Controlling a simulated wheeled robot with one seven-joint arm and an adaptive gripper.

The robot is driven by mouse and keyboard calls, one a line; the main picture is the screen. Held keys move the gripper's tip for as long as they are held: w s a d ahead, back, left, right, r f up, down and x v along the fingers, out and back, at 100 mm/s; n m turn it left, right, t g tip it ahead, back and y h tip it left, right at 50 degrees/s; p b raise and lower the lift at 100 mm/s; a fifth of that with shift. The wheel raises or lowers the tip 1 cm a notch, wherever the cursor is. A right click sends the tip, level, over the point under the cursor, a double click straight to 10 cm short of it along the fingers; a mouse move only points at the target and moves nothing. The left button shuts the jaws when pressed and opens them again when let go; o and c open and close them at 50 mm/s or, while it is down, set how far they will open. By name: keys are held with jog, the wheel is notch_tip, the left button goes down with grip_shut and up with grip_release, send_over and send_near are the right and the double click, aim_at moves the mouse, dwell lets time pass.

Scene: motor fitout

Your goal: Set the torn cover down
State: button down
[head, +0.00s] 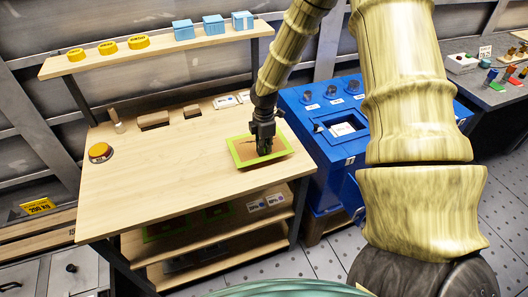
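A cover with a bright green rim and a brown middle (247,153) is at the right part of the wooden bench top. A dark mark, perhaps the tear, shows near its upper left. My black gripper (265,146) points down over the middle of the cover, with its fingertips at or just above the brown face. The fingers are dark and small here, so I cannot tell whether they grip the cover. I also cannot tell whether the cover rests flat on the bench or is slightly raised.
The left and middle of the bench top (165,185) are clear. An orange button (100,151) and wooden blocks (153,120) lie toward its left and back. A shelf (150,52) with yellow discs and blue boxes runs above. A blue cabinet (318,150) stands right.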

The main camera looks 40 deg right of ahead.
jog(key=shift+f+p, duration=0.5)
jog(key=shift+f, duration=1.1)
jog(key=shift+f, duration=0.1)
jog(key=c, duration=1.6)
grip_release()
jog(key=shift+c, duration=0.2)
jog(key=shift+r, duration=0.2)
jog(key=shift+r+b, duration=1.45)
jog(key=shift+r, duration=4.5)
